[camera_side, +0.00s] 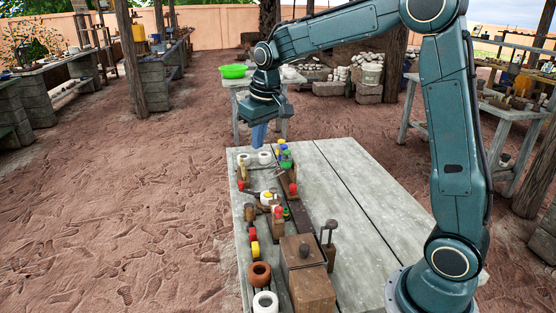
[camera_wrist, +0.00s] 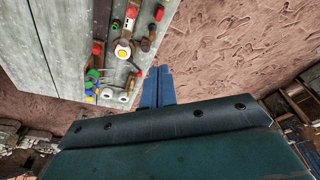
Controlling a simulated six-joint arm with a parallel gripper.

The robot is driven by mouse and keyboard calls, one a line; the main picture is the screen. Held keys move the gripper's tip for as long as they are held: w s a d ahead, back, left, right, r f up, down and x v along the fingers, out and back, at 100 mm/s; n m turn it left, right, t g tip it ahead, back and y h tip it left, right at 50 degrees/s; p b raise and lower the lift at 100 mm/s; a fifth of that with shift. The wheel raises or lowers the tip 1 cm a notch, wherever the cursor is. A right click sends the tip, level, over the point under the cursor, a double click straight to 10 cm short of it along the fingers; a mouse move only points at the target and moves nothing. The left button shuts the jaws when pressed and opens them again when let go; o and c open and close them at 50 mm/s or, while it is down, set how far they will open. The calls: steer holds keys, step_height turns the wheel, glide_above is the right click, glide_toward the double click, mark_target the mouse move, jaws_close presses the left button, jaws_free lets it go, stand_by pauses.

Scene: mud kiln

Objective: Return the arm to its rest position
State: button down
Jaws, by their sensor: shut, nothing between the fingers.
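The table's right half is clear. A green bowl (camera_side: 233,71) stands on another table behind.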

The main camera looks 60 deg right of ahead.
steer(key=s+a+r+n+t, duration=0.1)
steer(key=s+a+r, duration=0.2)
steer(key=s, duration=0.4)
steer(key=s+a+r+t, duration=0.1)
steer(key=s+a+r, duration=0.15)
steer(key=s, duration=0.55)
steer(key=s+a+f+t, duration=0.1)
steer(key=s+f, duration=0.1)
steer(key=s, duration=1)
steer(key=shift+s+a+n, duration=0.35)
steer(key=shift+a+n, duration=0.05)
steer(key=shift+w, duration=0.15)
stand_by(0.6)
